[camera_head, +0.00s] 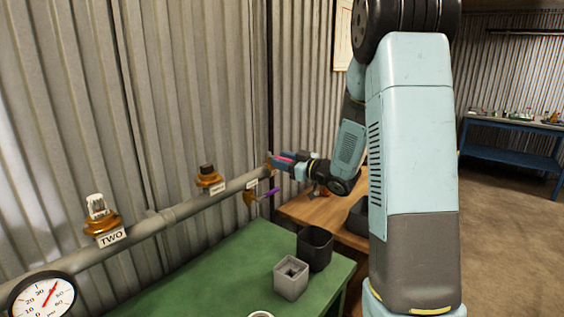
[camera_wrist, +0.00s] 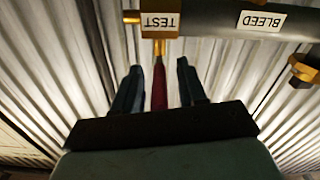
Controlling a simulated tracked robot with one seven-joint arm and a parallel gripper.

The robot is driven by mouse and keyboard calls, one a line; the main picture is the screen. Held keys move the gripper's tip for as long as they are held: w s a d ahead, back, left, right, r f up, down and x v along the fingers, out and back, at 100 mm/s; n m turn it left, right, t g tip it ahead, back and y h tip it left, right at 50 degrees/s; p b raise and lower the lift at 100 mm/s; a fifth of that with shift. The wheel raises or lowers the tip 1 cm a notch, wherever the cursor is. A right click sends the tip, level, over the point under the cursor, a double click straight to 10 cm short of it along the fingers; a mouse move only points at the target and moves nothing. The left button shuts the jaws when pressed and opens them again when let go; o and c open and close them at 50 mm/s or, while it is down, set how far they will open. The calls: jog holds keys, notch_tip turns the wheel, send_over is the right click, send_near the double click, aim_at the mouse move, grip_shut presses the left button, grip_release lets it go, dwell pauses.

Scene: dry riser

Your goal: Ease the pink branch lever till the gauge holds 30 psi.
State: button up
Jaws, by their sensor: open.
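The pink branch lever (camera_wrist: 159,85) hangs below the TEST label (camera_wrist: 161,25) in the wrist view and lies between the fingers of my open gripper (camera_wrist: 160,68). A gap shows on each side of the lever. In the head view, my gripper (camera_head: 279,160) is at the far end of the pipe, with a bit of the pink lever (camera_head: 287,157) showing at its fingers. The round gauge (camera_head: 41,299) is at the lower left, cut off by the frame edge. Its red needle points up and right, to the right of the 30; the exact reading is too small to tell.
The pipe (camera_head: 180,212) runs along the corrugated wall with brass outlets. A purple lever (camera_head: 268,194) hangs close to my gripper. The BLEED label (camera_wrist: 262,21) is beside TEST.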

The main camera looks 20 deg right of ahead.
grip_shut()
dwell(0.3)
dwell(0.3)
jog(key=shift+a, duration=0.2)
